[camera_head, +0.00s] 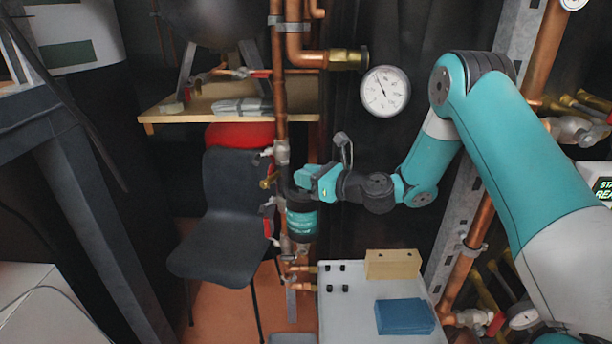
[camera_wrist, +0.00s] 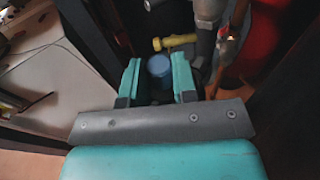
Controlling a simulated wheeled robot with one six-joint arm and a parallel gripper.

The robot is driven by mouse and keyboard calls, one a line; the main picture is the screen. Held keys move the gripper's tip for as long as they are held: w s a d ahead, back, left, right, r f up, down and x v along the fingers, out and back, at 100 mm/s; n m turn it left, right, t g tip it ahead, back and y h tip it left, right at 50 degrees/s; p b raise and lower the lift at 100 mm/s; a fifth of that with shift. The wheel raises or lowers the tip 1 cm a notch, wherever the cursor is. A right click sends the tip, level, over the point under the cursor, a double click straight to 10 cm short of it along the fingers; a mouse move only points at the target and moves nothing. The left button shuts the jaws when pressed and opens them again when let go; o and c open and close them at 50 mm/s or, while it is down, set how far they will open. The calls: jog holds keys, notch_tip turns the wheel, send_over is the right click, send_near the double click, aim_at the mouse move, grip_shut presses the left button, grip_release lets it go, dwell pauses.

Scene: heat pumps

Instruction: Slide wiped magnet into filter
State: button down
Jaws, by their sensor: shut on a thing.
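The filter (camera_head: 302,222) is a dark canister with a teal band, mounted on the copper pipework in the middle of the head view. My gripper (camera_head: 308,177) is right above it, reaching in from the right. In the wrist view its two teal fingers (camera_wrist: 157,82) are on either side of a blue round-topped piece (camera_wrist: 159,66), which I take to be the magnet. The gripper is shut on it. The lower part of this piece is hidden, and I cannot tell whether it is inside the filter.
A vertical copper pipe (camera_head: 279,80) with valves runs beside the filter. A yellow valve handle (camera_wrist: 174,42) shows close beyond the fingers. A dark chair (camera_head: 225,215) stands to the left. A grey table (camera_head: 352,318) below carries a wooden block (camera_head: 392,265) and a blue cloth (camera_head: 405,317).

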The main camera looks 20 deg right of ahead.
jog(key=shift+f, duration=0.15)
jog(key=shift+f+b, duration=0.55)
jog(key=shift+f, duration=0.25)
